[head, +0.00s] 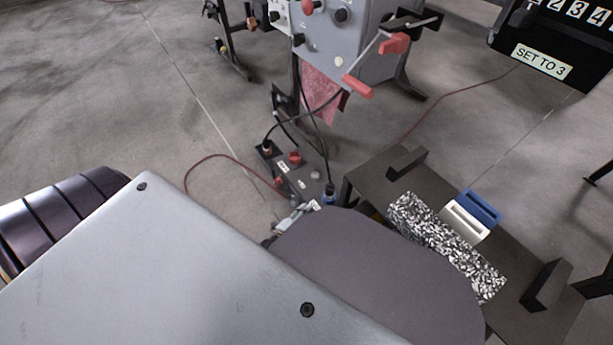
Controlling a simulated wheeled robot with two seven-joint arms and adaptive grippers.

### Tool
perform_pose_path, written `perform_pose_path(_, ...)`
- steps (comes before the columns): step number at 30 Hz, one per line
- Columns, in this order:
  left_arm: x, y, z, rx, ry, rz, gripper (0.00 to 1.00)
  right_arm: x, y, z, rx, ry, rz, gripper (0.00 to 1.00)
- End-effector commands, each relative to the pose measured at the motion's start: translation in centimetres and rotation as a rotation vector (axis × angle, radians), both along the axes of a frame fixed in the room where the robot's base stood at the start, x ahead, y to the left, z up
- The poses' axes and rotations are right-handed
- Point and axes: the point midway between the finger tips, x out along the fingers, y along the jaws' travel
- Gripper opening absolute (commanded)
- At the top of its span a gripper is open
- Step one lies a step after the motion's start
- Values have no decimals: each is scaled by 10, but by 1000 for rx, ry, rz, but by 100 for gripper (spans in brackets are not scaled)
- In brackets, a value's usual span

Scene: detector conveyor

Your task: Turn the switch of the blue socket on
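A low dark socket panel (287,172) stands on the floor near the middle of the head view. It carries red knobs, one (296,158) near its upper part and another lower down. A blue socket (330,191) with a black cable running into it sits at the panel's right end. My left gripper (296,214) shows only as a small metallic part at the panel's lower end, close to the blue socket. My large grey arm link hides the rest, so its opening and any contact cannot be told. The switch of the blue socket cannot be made out. My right gripper is not in view.
A grey control box (335,40) with red handles stands behind the panel, with a red cloth (320,92) below. A dark table (378,180) at right holds a speckled block (445,245) and blue and white pieces. Cables lie across the floor.

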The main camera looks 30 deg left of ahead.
Motion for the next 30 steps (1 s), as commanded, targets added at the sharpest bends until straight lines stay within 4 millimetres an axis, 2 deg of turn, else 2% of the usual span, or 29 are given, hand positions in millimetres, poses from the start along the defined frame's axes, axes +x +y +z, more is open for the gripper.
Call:
perform_pose_path(7, 0, -2, 9, -1, -1, -1, 36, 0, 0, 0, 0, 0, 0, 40)
perform_pose_path(30, 1, -2, 9, -41, 0, -13, 36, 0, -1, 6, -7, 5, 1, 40)
